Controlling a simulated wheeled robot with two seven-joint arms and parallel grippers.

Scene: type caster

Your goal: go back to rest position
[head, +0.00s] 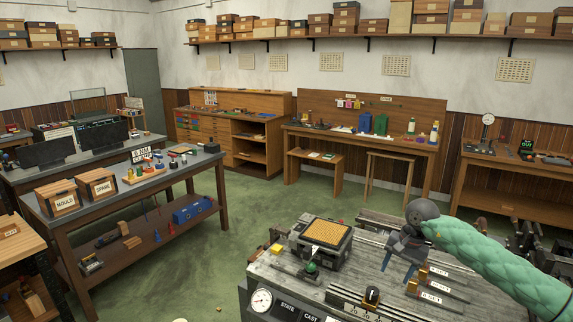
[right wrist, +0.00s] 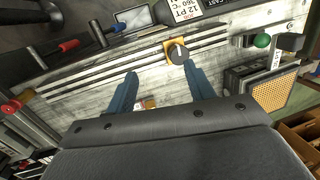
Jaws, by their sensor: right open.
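My right gripper (head: 398,270) comes in from the right on a green padded arm and hangs above the caster's grey top (head: 300,282). Its two blue-grey fingers point down, apart, with nothing between them. In the right wrist view the open fingers (right wrist: 160,78) show over the striped metal surface. A yellow-framed slider with a round dark knob (right wrist: 177,52) lies beyond the right finger; the dark knob also shows in the head view (head: 371,295). I cannot tell whether a finger touches anything. My left gripper is not in view.
A tan grid block (head: 327,233) and a green knob (head: 312,267) stand left of the gripper on the caster. A dial (head: 261,301) is at its front corner. Labelled bars (head: 436,285) lie close to the gripper. Open green floor (head: 250,215) separates the caster from the benches.

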